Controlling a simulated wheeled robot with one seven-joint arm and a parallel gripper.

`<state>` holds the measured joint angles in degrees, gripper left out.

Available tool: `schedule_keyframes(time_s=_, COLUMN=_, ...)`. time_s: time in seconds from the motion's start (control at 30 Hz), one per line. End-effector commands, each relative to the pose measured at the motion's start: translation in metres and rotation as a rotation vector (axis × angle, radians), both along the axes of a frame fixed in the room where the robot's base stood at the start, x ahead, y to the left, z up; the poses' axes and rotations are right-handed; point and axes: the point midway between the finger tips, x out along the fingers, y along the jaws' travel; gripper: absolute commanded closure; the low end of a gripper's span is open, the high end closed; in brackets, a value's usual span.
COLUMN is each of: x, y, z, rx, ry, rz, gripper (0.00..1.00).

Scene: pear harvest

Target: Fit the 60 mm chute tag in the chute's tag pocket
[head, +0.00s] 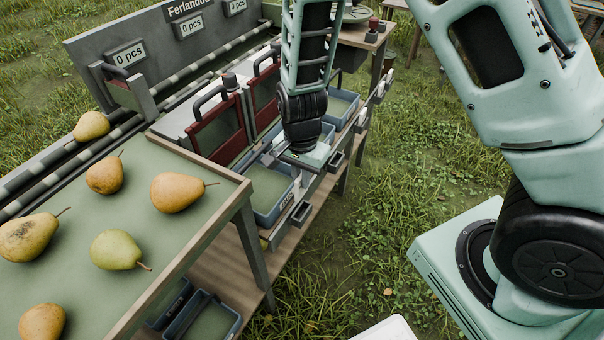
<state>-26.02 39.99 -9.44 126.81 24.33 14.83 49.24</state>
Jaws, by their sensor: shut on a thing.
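My gripper (306,157) points down over the front edge of the sorting stand, beside the blue-grey bins. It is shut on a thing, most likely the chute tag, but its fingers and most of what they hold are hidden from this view. A small white piece shows just below the gripper; I cannot tell whether it is the tag. The chutes have dark red gates with black handles, a near one (217,131) and a farther one (263,98). Small dark holders (300,213) sit along the front rail; I cannot tell which is the tag pocket.
A green-topped table (150,245) with several pears stands at the left. A near bin (268,217) lies below the gates, with more bins behind. Counters reading "0 pcs" (127,55) stand on the back panel. Open grass (390,190) lies right of the stand.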

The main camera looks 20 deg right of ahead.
Motion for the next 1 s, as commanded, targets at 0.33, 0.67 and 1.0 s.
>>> schedule_keyframes(time_s=0.33, x=0.0, y=0.0, z=-0.028, rx=-0.001, ry=0.001, rz=0.001, gripper=1.0)
schedule_keyframes(time_s=0.67, x=0.0, y=0.0, z=-0.044, rx=0.0, ry=-0.001, rz=0.001, gripper=1.0)
schedule_keyframes(time_s=1.0, x=0.0, y=0.0, z=-0.044, rx=0.0, ry=0.0, rz=0.001, gripper=1.0)
